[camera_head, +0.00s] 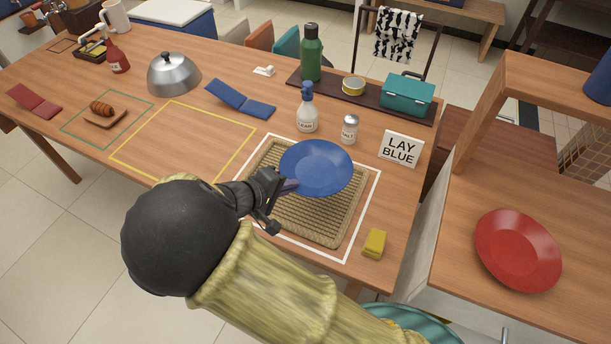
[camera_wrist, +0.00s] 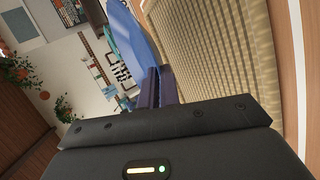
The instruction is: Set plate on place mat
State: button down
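A blue plate (camera_head: 316,165) is over the far part of the woven tan place mat (camera_head: 325,222), which lies inside a white outlined square on the table. My gripper (camera_head: 283,187) is at the plate's near left rim and appears shut on it. In the wrist view the two fingers (camera_wrist: 158,88) meet the blue plate (camera_wrist: 134,36), with the mat (camera_wrist: 215,45) alongside. The plate appears held above the mat; the exact gap cannot be told. A sign reading "LAY BLUE" (camera_head: 401,148) stands right of the mat. A red plate (camera_head: 517,250) lies on the right-hand surface.
A salt shaker (camera_head: 349,129) and white bottle (camera_head: 307,108) stand just behind the mat. A yellow sponge (camera_head: 375,243) lies at its right front. A yellow outlined area (camera_head: 184,142) to the left is bare. A dark board (camera_head: 366,98) holds a green bottle and teal box.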

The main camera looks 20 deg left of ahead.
jog(key=shift+w, duration=0.3)
jog(key=shift+s, duration=0.1)
send_over(291, 213)
jog(key=shift+f, duration=3.1)
jog(key=shift+f, duration=1.9)
jog(key=shift+f, duration=0.1)
jog(key=c, duration=1.9)
grip_release()
